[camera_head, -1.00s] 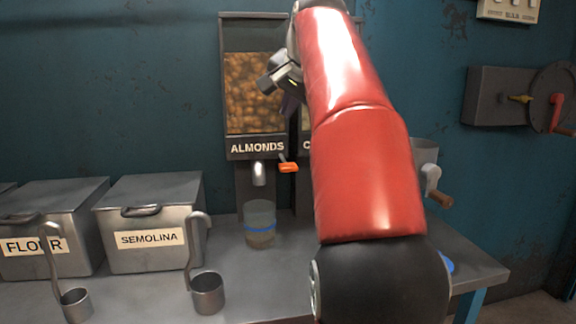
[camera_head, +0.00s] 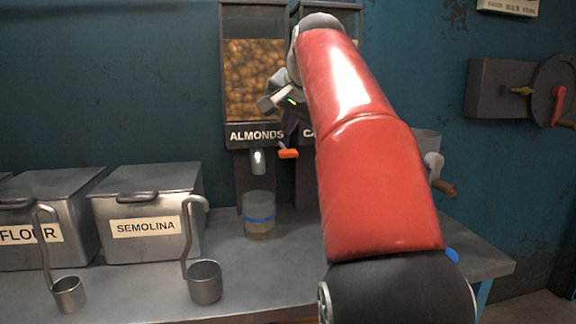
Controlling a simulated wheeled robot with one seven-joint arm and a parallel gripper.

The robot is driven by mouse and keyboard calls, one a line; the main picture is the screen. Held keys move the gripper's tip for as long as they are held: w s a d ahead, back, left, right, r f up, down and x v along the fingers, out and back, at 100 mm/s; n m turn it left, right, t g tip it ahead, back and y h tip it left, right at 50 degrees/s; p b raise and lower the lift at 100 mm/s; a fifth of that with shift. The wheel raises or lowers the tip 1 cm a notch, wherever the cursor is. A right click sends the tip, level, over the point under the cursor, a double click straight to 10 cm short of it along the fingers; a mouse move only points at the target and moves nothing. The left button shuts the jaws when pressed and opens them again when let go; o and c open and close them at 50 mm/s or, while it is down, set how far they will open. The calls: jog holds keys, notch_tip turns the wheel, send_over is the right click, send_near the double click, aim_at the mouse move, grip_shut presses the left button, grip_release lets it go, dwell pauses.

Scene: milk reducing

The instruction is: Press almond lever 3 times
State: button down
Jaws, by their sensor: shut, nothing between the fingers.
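The almond dispenser (camera_head: 252,85) is a clear-fronted box full of almonds, labelled ALMONDS, on the back wall. Its orange lever (camera_head: 288,153) sticks out at the lower right, beside the metal spout (camera_head: 258,161). A clear cup with a blue band (camera_head: 259,215) stands upright on the counter below the spout, with some brownish contents low in it. My gripper (camera_head: 291,133) is shut and empty, just above the orange lever. My wrist and red arm partly hide it, so contact with the lever cannot be told.
A second dispenser (camera_head: 345,18) stands to the right, mostly behind my arm. A hand-crank grinder (camera_head: 430,150) is behind my arm. The counter (camera_head: 150,290) is clear near the cup.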

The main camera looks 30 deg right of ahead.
aim_at(288, 151)
jog(key=shift+f+b, duration=0.5)
jog(key=shift+f, duration=0.5)
dwell(1.3)
jog(key=shift+f, duration=0.4)
jog(key=shift+f+b, duration=1.1)
jog(key=shift+f, duration=0.2)
dwell(1.0)
jog(key=shift+r, duration=0.15)
jog(key=shift+r+p, duration=1.55)
jog(key=shift+p, duration=0.35)
jog(key=shift+r, duration=0.1)
notch_tip(288, 151, up, 5)
jog(key=p, duration=0.4)
jog(key=shift+p, duration=0.3)
